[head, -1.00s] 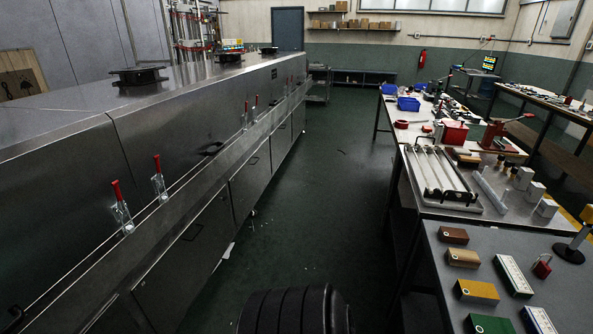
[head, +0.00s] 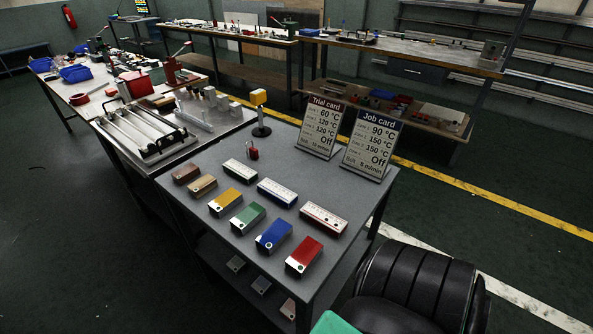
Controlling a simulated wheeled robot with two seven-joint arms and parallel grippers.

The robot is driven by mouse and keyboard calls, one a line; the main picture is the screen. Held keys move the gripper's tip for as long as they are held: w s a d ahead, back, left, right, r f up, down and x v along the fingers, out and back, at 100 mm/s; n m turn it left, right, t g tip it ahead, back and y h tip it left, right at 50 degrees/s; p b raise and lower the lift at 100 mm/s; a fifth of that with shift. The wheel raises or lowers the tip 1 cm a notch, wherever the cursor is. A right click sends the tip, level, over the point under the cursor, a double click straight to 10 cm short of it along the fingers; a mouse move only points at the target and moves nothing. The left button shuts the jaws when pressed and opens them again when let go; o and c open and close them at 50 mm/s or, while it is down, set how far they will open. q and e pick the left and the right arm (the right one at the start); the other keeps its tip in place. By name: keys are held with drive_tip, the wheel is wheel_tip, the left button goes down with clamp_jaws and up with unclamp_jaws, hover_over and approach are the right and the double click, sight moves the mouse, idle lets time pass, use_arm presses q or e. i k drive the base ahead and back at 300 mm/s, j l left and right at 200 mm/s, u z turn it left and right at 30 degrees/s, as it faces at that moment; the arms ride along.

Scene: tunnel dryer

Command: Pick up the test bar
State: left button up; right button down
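No piece is plainly marked as the test bar, so I cannot tell which one it is. On the near grey table (head: 345,195) lies a slanting row of small blocks: dark brown (head: 186,173), tan (head: 201,187), yellow (head: 225,201), green (head: 248,217), blue (head: 273,236) and red (head: 304,255). Behind them lie three white-topped bars: one with dark edging (head: 240,171), one blue-edged (head: 277,192) and one red-edged (head: 325,218). Neither of my grippers is in view.
A Trial card (head: 321,127) and a Job card (head: 372,145) stand at the table's back right. A yellow-topped stand (head: 260,112) and a small red padlock-like item (head: 252,153) stand near the back edge. A roller frame (head: 140,135) is beyond. Floor is clear at left.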

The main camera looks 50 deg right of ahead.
sight(283, 195)
drive_tip(key=i+l+z, duration=0.1)
drive_tip(key=z, duration=1.35)
drive_tip(key=l+u, duration=0.1)
drive_tip(key=l, duration=0.15)
